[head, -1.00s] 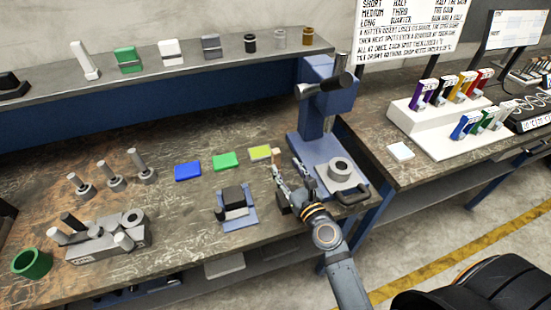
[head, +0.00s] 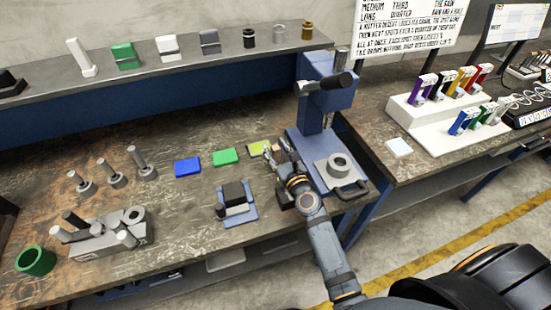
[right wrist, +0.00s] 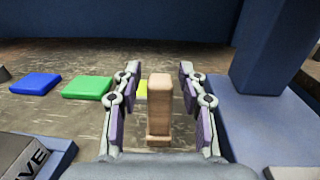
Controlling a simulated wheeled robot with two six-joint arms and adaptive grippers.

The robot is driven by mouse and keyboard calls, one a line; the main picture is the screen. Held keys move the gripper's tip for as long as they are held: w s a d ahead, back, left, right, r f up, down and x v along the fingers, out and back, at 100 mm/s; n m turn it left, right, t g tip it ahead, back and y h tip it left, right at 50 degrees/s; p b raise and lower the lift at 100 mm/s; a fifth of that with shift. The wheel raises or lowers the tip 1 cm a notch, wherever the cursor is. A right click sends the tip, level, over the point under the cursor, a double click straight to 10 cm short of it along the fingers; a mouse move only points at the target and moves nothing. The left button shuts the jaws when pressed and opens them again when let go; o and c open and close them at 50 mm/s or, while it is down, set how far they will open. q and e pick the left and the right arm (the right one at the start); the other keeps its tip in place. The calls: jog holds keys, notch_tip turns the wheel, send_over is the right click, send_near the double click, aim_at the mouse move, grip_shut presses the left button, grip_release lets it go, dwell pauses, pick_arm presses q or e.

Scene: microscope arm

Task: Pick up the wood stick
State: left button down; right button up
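The wood stick (right wrist: 160,102) is a light brown upright block in the right wrist view, with a wider foot at its lower end. My right gripper (right wrist: 157,76) is open, with one finger on each side of the stick and a visible gap on both sides. In the head view my right gripper (head: 276,153) is over the bench in front of the yellow-green pad, and it largely hides the stick. My left gripper is not in view.
A blue press-like stand (head: 322,120) rises just right of the gripper. Blue (head: 187,168), green (head: 225,157) and yellow-green (head: 257,149) pads lie to the left. A grey-blue holder (head: 236,203) stands nearer.

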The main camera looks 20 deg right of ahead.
jog(key=shift+f, duration=0.1)
jog(key=c, duration=0.5)
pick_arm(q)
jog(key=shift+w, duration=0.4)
pick_arm(e)
grip_shut()
